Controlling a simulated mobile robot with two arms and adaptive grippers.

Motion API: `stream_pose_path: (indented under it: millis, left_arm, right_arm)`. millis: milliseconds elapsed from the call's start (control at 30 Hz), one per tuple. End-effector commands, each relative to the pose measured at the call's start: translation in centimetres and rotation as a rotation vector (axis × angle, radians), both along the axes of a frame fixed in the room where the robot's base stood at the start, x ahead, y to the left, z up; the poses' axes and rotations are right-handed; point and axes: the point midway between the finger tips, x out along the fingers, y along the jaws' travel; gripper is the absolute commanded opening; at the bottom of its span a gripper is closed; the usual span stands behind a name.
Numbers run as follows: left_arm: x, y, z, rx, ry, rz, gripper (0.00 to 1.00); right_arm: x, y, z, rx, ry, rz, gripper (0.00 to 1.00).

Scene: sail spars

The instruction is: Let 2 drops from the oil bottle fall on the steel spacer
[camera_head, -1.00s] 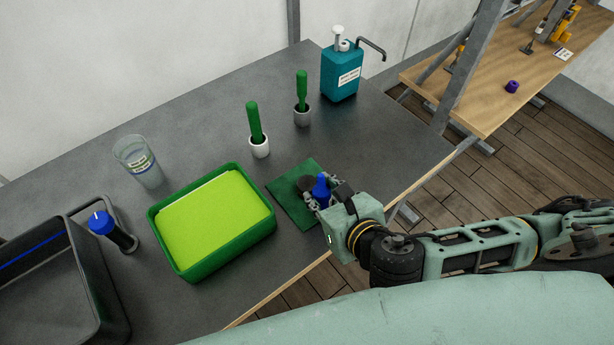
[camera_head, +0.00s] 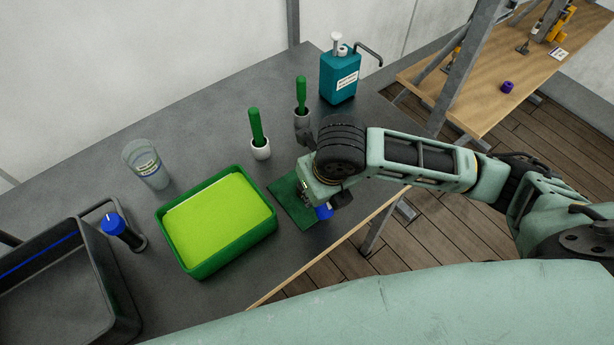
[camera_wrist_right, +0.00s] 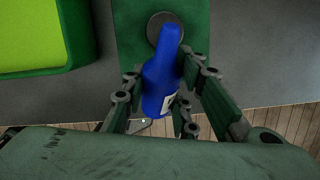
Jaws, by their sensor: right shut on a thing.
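My right gripper (camera_wrist_right: 163,98) is shut on the blue oil bottle (camera_wrist_right: 163,75), which has a white label. The bottle lies tipped, its narrow end pointing away from my wrist and overlapping a dark round disc, seemingly the steel spacer (camera_wrist_right: 155,24), in the right wrist view. The disc lies on a green mat (camera_wrist_right: 133,52). In the head view only a bit of the blue bottle (camera_head: 324,211) shows below my right gripper, and the disc is hidden behind my arm. No drop is visible. My left gripper is out of view.
A green tray with a lime surface (camera_head: 190,272) stands left of the mat (camera_head: 285,200). Green-handled tools in cups (camera_head: 260,150), a teal pump bottle (camera_head: 340,78), a glass (camera_head: 147,165), a blue-capped bottle (camera_head: 115,224) and a dark bin (camera_head: 60,295) stand around.

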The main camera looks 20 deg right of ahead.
Motion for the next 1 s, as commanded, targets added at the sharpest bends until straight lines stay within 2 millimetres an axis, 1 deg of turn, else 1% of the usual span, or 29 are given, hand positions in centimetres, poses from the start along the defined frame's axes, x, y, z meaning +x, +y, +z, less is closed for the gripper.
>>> stream_pose_path:
  millis: [33,100,233,300,400,500,533,733,833,1000]
  left_arm:
    - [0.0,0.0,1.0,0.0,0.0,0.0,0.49]
    - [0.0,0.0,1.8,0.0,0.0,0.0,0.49]
    - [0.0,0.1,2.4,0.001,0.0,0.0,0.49]
    - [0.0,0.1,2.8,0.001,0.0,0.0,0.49]
    - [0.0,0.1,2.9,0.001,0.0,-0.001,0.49]
    - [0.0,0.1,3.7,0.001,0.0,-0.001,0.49]
    - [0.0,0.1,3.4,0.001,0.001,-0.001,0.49]
    - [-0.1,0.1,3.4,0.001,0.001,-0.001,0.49]
    - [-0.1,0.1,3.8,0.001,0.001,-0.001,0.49]
    - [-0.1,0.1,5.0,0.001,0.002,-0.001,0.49]
  right_arm:
    - [0.0,0.1,0.9,-0.006,0.064,-0.004,0.0]
    - [-0.3,0.1,1.4,-0.019,0.163,-0.002,0.0]
    - [-0.8,0.0,1.9,-0.044,0.326,-0.001,0.0]
    - [-0.9,-0.1,0.9,-0.057,0.378,-0.003,0.0]
    - [-0.9,-0.1,-0.4,-0.067,0.453,-0.003,0.0]
    - [-0.9,-0.1,-0.5,-0.078,0.53,-0.003,0.0]
    - [-1.0,-0.1,-0.8,-0.077,0.522,0.0,0.0]
    - [-1.0,-0.1,-0.8,-0.078,0.533,0.0,0.0]
    - [-0.9,-0.1,-0.9,-0.09,0.61,-0.003,0.0]
    - [-0.9,-0.1,0.3,-0.111,0.748,-0.003,0.0]
